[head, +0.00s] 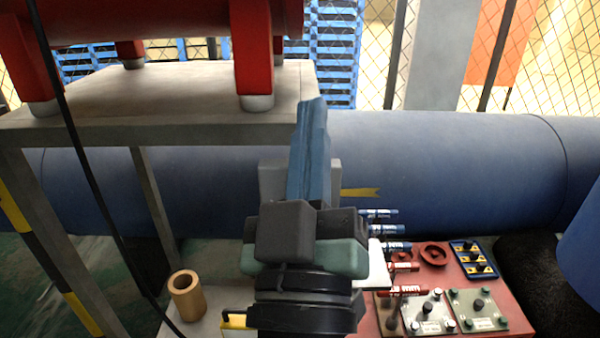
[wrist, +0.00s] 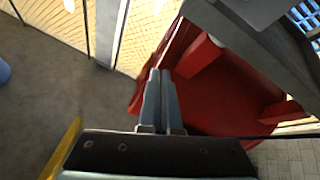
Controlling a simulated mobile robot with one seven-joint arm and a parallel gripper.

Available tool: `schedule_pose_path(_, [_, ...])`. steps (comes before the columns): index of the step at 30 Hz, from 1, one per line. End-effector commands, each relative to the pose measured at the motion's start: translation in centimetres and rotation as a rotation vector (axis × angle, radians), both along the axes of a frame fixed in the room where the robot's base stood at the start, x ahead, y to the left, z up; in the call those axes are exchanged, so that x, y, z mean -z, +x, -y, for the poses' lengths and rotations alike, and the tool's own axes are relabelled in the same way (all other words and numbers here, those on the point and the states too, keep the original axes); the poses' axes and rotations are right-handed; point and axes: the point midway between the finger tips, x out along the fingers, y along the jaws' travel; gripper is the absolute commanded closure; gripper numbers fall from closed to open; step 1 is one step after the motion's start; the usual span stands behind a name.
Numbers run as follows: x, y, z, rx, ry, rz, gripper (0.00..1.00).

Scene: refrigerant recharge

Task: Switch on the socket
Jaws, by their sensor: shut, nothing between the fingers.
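My gripper (head: 312,104) stands in the middle of the head view, its blue fingers together and pointing up and away. In the wrist view my gripper (wrist: 160,74) also shows with its two fingers pressed together and nothing between them. A light grey box (head: 271,178) is partly hidden behind the fingers in the head view. I cannot tell whether it is the socket, and no switch shows on it. In the wrist view no socket can be made out.
A grey metal stand (head: 150,90) bears a red tank (head: 170,18) at left. A large blue pipe (head: 450,165) runs behind. A red table (head: 505,322) at lower right holds markers, a red ring (head: 433,254) and control boxes. A tan cylinder (head: 187,296) stands at lower left.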

Motion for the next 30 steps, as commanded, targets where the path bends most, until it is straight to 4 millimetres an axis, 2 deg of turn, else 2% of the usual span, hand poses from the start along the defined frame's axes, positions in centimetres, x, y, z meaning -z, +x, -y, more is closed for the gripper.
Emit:
schedule_pose_path(1, [-0.3,0.2,0.0,0.027,-0.042,-0.044,1.00])
schedule_pose_path(7, [2.4,0.1,0.1,0.123,-0.231,-0.185,1.00])
schedule_pose_path(14, [5.2,-1.6,0.0,0.194,-0.477,-0.340,1.00])
schedule_pose_path(21, [7.7,-5.1,-0.3,0.219,-0.759,-0.486,1.00])
schedule_pose_path(30, [9.8,-10.3,-0.8,0.190,-1.063,-0.603,1.00])
